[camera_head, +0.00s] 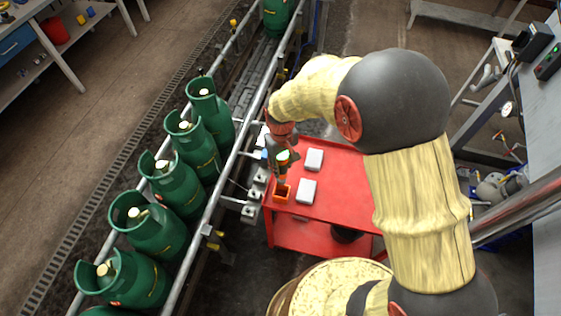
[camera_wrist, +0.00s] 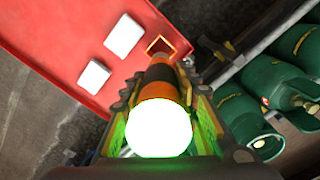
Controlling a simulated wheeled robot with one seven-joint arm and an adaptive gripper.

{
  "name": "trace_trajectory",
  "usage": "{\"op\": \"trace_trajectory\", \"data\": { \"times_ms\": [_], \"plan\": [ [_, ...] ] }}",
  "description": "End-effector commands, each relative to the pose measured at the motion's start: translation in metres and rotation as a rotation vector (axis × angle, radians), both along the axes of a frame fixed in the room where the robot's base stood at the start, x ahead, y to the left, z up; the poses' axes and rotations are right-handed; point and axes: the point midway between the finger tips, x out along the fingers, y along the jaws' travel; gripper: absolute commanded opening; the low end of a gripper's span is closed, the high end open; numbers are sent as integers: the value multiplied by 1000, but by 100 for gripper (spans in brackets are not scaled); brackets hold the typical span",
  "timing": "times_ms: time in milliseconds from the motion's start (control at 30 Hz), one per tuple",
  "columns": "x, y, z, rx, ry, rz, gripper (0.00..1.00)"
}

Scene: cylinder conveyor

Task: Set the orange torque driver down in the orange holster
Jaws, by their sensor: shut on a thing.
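The orange torque driver (camera_wrist: 160,88) is held between the fingers of my gripper (camera_wrist: 165,105). It has an orange and black body, and its near end glows white with a green rim. In the head view the driver (camera_head: 281,172) hangs roughly upright below my gripper (camera_head: 283,152). The orange holster (camera_head: 282,192) is a small square open box at the left edge of the red cart. In the wrist view the holster (camera_wrist: 160,47) shows just beyond the driver's far end. The driver's tip is close to the holster; I cannot tell whether it is inside the opening.
Two white boxes (camera_head: 314,159) (camera_head: 306,191) lie on the red cart (camera_head: 340,190) right of the holster. A conveyor rail (camera_head: 222,190) with several green gas cylinders (camera_head: 195,145) runs along the left. Small grey boxes (camera_head: 255,192) sit between rail and cart.

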Motion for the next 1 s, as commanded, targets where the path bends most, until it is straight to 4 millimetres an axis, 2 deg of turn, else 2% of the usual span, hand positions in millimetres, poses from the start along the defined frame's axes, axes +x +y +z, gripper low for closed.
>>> {"op": "trace_trajectory", "data": {
  "times_ms": [200,733,1000],
  "plan": [
    [1,0,4,1,-3,2,0],
    [1,0,-39,1,-3,1,0],
    [1,1,-48,2,-4,1,0]
  ]
}}
